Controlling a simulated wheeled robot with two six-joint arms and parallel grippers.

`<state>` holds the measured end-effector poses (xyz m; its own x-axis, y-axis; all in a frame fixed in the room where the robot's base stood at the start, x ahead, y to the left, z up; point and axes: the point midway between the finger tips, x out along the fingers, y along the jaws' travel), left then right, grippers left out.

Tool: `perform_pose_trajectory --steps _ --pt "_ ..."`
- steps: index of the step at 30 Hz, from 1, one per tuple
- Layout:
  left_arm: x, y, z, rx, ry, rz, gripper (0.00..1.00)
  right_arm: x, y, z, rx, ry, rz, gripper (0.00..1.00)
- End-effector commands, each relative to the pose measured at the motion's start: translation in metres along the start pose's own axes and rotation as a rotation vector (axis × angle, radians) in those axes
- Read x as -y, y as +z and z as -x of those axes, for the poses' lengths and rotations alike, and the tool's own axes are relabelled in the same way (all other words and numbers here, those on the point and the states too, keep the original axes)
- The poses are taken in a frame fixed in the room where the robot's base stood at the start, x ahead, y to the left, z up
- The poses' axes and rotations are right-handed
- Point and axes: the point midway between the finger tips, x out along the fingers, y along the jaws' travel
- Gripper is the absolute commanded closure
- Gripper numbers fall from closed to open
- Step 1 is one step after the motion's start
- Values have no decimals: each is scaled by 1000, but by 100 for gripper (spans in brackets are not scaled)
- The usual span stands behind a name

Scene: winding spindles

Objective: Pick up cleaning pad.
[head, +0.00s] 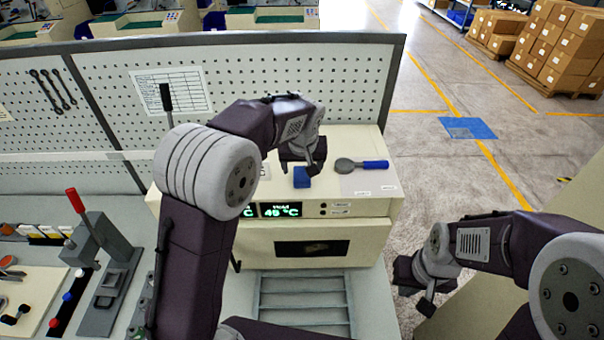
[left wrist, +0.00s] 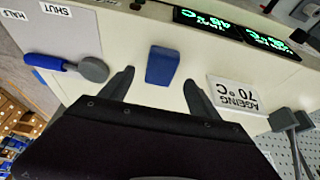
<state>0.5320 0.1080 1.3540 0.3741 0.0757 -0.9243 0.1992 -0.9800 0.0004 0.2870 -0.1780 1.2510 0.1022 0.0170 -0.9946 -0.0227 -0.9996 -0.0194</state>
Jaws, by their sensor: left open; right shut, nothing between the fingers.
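The cleaning pad, a small blue block (head: 301,178), sits on top of the cream oven-like machine (head: 345,206), near its front edge. It also shows in the left wrist view (left wrist: 163,66). My left gripper (head: 303,163) is just above and behind the pad in the head view. In the left wrist view its two open fingers (left wrist: 159,80) point down on either side of the pad, with a gap to each side. My right gripper (head: 414,286) is shut and empty, off to the right of the machine.
A round grey-headed tool with a blue handle (head: 362,165) lies on a labelled plate to the pad's right. An "AGEING 70 °C" label (left wrist: 237,95) lies on the other side. A pegboard (head: 345,85) stands behind. A red-handled lever press (head: 108,265) stands at left.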

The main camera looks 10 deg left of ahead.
Motion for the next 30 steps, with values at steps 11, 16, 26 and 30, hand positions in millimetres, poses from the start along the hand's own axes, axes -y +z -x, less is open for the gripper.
perform_pose_trajectory --steps 11,16,26,30 --pt "0 1 -36 0 0 -1 29 0 -2 23 0 0 0 100" --pt "0 1 -36 0 0 -1 54 0 -2 22 0 0 0 100" --pt "0 1 -36 -1 0 -1 94 0 -2 22 0 0 0 100" --pt "0 -1 -33 -2 0 0 94 0 -2 19 0 0 0 100"
